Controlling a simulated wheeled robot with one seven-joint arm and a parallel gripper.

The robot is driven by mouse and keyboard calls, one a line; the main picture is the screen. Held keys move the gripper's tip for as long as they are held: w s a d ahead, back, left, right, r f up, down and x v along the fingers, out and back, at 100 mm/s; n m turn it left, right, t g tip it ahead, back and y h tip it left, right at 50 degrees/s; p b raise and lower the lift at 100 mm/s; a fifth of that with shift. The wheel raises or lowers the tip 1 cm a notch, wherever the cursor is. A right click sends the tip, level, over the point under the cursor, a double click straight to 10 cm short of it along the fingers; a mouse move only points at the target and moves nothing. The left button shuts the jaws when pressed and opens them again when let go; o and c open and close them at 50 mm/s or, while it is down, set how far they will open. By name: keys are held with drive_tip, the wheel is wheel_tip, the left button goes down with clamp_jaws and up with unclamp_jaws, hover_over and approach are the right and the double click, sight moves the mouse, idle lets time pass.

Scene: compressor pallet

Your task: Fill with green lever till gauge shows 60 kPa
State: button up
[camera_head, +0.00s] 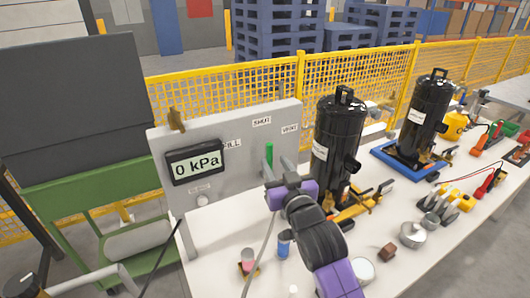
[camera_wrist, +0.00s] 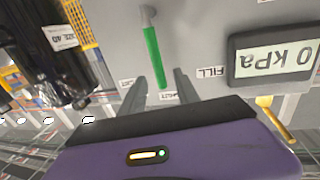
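The gauge (camera_head: 195,163) on the grey panel reads 0 kPa; it also shows upside down in the wrist view (camera_wrist: 272,60). The green lever (camera_head: 269,154) stands upright on the panel, pointing toward the SHUT label (camera_head: 262,121), between FILL and VENT. In the wrist view the green lever (camera_wrist: 154,55) has its free end between my fingers in the picture. My gripper (camera_head: 276,167) is open in front of the panel, with a finger on each side of the lever (camera_wrist: 160,78). I see no contact; the depth gap is hard to tell.
The panel (camera_head: 225,178) stands at the back left of the white table (camera_head: 225,240). Black compressors (camera_head: 340,140) stand right of my gripper. A blue container (camera_head: 283,245), a pink-topped item (camera_head: 248,260) and a metal can (camera_head: 412,235) lie in front. A yellow fence (camera_head: 225,90) runs behind.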

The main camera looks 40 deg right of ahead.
sight(271, 155)
drive_tip(key=p+x, duration=0.1)
drive_tip(key=x, duration=0.4)
drive_tip(key=shift+w+d, duration=0.2)
drive_tip(key=shift+w, duration=0.1)
drive_tip(key=shift+c, duration=0.5)
clamp_jaws()
idle(0.7)
